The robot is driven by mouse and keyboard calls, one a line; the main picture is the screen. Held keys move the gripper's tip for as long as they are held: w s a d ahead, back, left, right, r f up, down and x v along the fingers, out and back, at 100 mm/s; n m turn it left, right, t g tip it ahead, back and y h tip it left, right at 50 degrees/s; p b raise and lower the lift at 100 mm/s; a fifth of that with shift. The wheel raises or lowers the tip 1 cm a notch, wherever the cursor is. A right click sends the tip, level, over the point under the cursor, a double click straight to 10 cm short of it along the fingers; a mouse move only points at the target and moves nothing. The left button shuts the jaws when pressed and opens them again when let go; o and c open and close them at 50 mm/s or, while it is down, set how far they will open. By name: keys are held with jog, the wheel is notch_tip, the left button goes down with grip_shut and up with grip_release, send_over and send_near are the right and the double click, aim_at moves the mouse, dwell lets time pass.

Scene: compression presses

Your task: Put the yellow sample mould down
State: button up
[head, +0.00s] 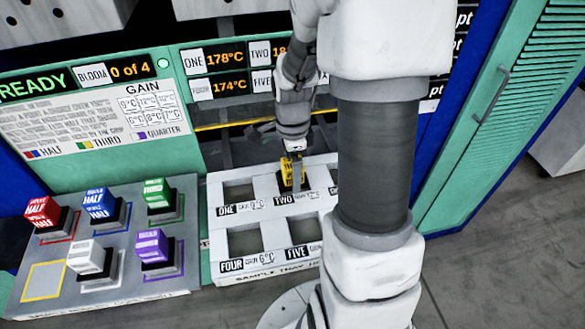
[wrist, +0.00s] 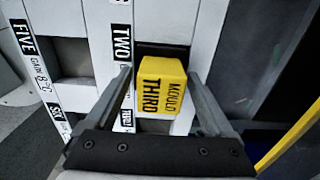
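The yellow sample mould (head: 292,176) sits in the pocket marked TWO at the back of the white sample tray (head: 321,188). In the wrist view the mould (wrist: 163,92) shows the words "THIRD MOULD" on its face. My gripper (head: 296,172) comes down over it from above. In the wrist view its two fingers (wrist: 159,72) stand either side of the mould, with a narrow gap beside it, and look open. The mould's lower part in the pocket is hidden.
Pockets ONE (head: 238,195), FOUR (head: 245,243) and FIVE (head: 299,234) look empty. A grey rack (head: 110,290) to the left holds red, blue, green, white and purple moulds. The press panel (head: 110,165) stands behind. My arm hides the tray's right side.

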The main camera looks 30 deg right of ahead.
notch_tip(320, 180, up, 12)
jog(key=shift+f+p, duration=0.15)
jog(key=shift+p, duration=1.1)
jog(key=s+a+r+n+t, duration=0.5)
jog(key=s+a+r+n, duration=0.5)
jog(key=n, duration=1.1)
jog(key=shift+s+a+r+t, duration=0.3)
jog(key=shift+s+r, duration=0.1)
jog(key=shift+s, duration=0.8)
